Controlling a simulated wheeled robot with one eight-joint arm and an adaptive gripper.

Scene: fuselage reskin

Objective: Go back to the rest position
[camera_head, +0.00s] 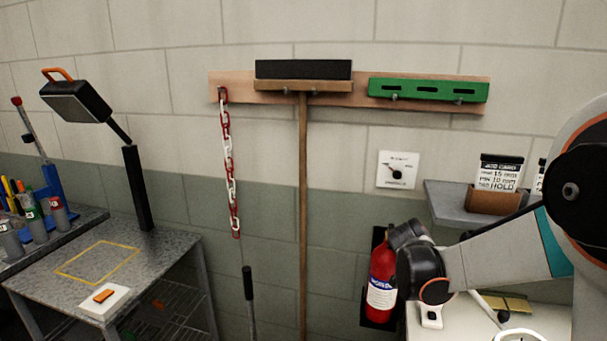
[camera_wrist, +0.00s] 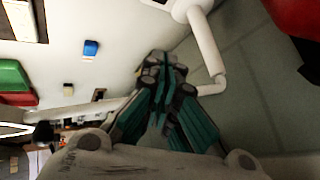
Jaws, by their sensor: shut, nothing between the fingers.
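My gripper (camera_wrist: 165,62) shows in the wrist view, its dark and teal fingers brought together, shut and empty. It hangs over a gap between a white surface on the left and a grey-green floor or wall area on the right. In the head view my arm reaches in from the right edge, its wrist in front of the wall by the red fire extinguisher (camera_head: 381,275). My gripper itself does not show in the head view.
A metal table (camera_head: 170,250) with a lamp (camera_head: 78,98) stands at left. A grey shelf (camera_head: 448,200) holds a card. A broom (camera_head: 303,180) and red-white chain (camera_head: 229,165) hang on the wall. A white worktop (camera_head: 555,318) lies below my arm.

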